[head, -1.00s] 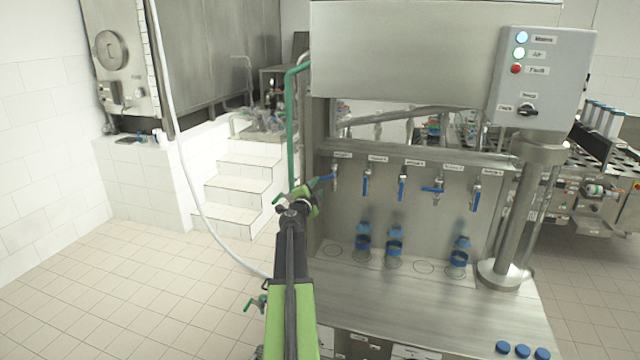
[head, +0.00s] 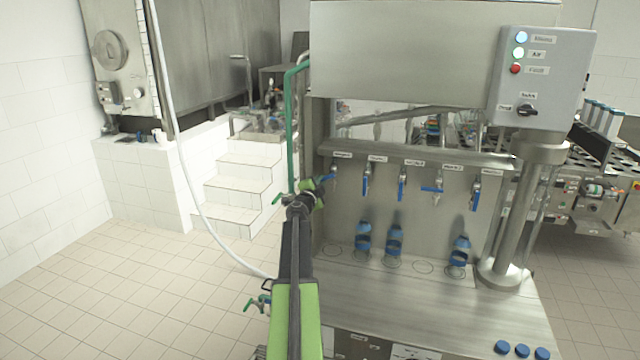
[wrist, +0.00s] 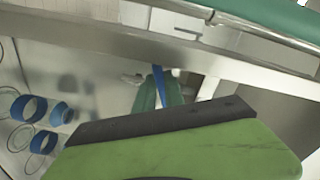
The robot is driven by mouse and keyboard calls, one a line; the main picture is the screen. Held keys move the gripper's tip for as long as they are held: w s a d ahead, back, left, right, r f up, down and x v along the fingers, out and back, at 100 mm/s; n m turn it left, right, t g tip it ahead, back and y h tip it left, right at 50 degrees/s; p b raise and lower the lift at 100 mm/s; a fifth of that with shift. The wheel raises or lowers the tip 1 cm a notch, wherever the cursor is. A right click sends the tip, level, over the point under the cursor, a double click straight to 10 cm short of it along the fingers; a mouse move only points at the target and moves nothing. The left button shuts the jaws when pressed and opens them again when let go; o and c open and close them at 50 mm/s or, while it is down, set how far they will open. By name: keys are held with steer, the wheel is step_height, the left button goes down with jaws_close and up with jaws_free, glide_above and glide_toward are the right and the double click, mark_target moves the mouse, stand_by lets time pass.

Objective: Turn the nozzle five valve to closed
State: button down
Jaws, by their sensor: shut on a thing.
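A row of tap valves with blue lever handles runs along the steel filler. The leftmost valve (head: 335,172) has its blue lever (head: 328,178) pointing left toward my gripper (head: 316,186); I take it as nozzle five, though its label (head: 342,154) is too blurred to read. In the wrist view the blue lever (wrist: 158,82) stands between the green fingertips (wrist: 158,95). My gripper is shut on this lever. Parts of the lever are hidden by the fingers. The second (head: 366,180), third (head: 402,185) and rightmost (head: 475,196) levers hang down; the fourth (head: 432,190) points left.
Blue bottles (head: 363,238) stand below the second, third and rightmost nozzles on the steel counter (head: 420,300). A green pipe (head: 290,130) rises just left of my gripper. A control box (head: 545,75) is at upper right. Tiled floor lies open at left.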

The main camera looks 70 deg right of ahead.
steer(key=shift+w+r+m+p, duration=0.1)
steer(key=shift+r+m+p, duration=0.2)
steer(key=shift+m, duration=0.55)
steer(key=shift+w+r+m+p, duration=0.1)
steer(key=shift+r+m+p, duration=0.15)
steer(key=shift+m, duration=0.65)
steer(key=shift+r+m+p, duration=0.25)
steer(key=shift+m+p, duration=0.05)
steer(key=shift+m, duration=0.55)
steer(key=c, duration=1.4)
jaws_free()
steer(key=shift+c, duration=0.2)
steer(key=shift+a, duration=0.15)
steer(key=s+a, duration=0.1)
steer(key=a, duration=1.6)
